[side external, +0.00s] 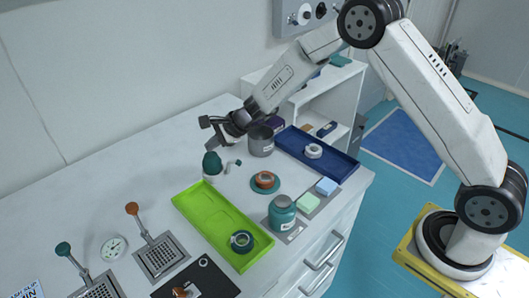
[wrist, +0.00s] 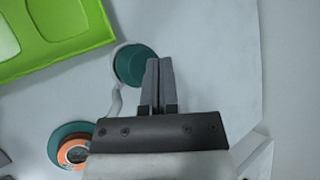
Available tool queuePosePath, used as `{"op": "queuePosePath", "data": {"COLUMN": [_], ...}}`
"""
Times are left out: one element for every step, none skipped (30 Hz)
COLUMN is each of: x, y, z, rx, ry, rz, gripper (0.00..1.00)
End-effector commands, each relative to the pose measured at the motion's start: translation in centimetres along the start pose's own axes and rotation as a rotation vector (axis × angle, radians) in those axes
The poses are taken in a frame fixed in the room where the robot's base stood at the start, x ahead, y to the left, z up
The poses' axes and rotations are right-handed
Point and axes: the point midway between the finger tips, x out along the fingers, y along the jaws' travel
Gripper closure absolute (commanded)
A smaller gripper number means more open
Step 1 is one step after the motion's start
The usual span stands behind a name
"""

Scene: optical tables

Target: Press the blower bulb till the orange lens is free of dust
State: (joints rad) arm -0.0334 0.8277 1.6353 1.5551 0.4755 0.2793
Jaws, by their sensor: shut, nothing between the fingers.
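The blower bulb (side external: 212,162) is dark green and stands upright on a pale base, just behind the lime green tray. From above it is a teal disc in the wrist view (wrist: 132,65). A pale curved tube (wrist: 115,103) runs from it toward the orange lens. The orange lens (side external: 264,180) sits on a round teal holder (side external: 254,187); it shows partly at the lower left of the wrist view (wrist: 72,152). Dust on it is too small to tell. My gripper (wrist: 160,62) is shut and empty, above the bulb, its fingertips overlapping the bulb's right edge in the wrist view. Contact is unclear.
The lime green tray (side external: 190,205) holds a dark ring. A teal jar (side external: 282,214), a grey metal cup (side external: 261,141) and a navy tray (side external: 345,168) with a white ring stand nearby. Knobbed levers on plates are at the front left. The bench's back left is clear.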

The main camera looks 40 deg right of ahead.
Motion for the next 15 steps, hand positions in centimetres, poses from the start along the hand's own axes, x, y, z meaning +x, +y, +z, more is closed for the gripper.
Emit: {"op": "queuePosePath", "data": {"x": [0.10,0.16,0.23,0.30,0.36,0.43,0.47,0.50,0.53,0.55,0.55,0.55,0.55,0.54,0.54], "y": [0.08,0.12,0.18,0.23,0.27,0.33,0.36,0.38,0.40,0.40,0.40,0.40,0.40,0.40,0.39], "z": [-0.07,-0.10,-0.15,-0.20,-0.24,-0.29,-0.32,-0.34,-0.35,-0.36,-0.37,-0.37,-0.36,-0.36,-0.36], "rx": [0.000,0.000,0.000,0.000,0.000,0.000,0.001,0.001,0.001,0.001,0.000,0.000,0.000,0.000,0.000], "ry": [0.000,0.000,0.000,0.000,0.000,0.000,0.000,0.000,0.000,0.000,0.000,0.000,0.000,0.000,0.000], "rz": [0.000,0.001,0.001,0.001,0.001,0.001,0.001,0.001,0.001,0.001,0.000,0.000,0.000,0.000,0.000], "gripper": [1.00,1.00,1.00,1.00,1.00,1.00,1.00,1.00,1.00,1.00,1.00,1.00,1.00,1.00,1.00]}}
